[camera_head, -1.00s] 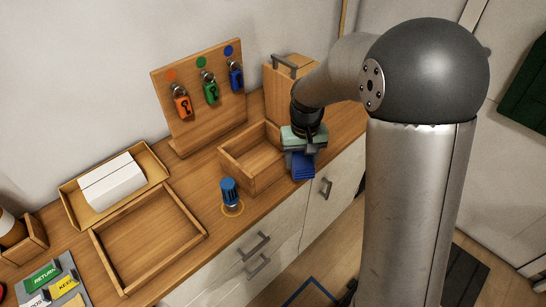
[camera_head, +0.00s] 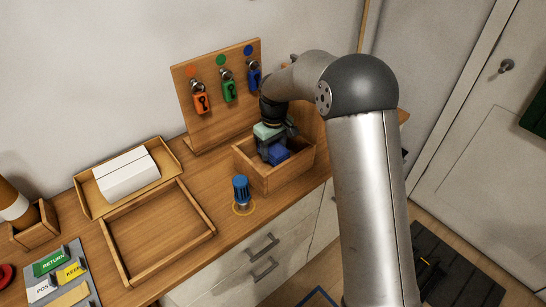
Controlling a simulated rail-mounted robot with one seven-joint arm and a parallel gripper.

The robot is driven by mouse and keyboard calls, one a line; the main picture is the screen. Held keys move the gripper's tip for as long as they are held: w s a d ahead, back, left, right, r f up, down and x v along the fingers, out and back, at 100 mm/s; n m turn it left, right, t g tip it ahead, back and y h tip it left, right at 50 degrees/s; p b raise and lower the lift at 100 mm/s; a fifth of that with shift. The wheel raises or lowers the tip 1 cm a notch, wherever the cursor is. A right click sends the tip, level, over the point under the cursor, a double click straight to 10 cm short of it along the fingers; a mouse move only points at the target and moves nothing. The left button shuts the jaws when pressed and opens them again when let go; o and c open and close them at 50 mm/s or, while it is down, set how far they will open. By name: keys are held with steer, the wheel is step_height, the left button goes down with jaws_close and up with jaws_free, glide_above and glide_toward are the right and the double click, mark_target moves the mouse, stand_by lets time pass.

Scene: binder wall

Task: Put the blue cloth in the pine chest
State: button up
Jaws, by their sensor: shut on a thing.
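The blue cloth (camera_head: 279,156) is a small folded bundle held by my gripper (camera_head: 272,147). My gripper is shut on it and points down inside the outline of the pine chest (camera_head: 286,178), an open wooden box on the counter. The cloth shows between the box's walls, its lower part partly hidden by the front wall. I cannot tell whether it touches the box floor. My arm comes in from the right and hides part of the box's back.
A blue-capped cylinder (camera_head: 241,192) stands left of the box. An empty wooden tray (camera_head: 209,228) and a tray with a white block (camera_head: 127,175) lie further left. A board with orange, green and blue padlocks (camera_head: 219,95) stands behind. The counter's front edge is close.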

steer(key=shift+f+p, duration=0.3)
steer(key=shift+f, duration=1.65)
steer(key=shift+f, duration=0.2)
steer(key=o, duration=0.9)
steer(key=shift+r, duration=0.15)
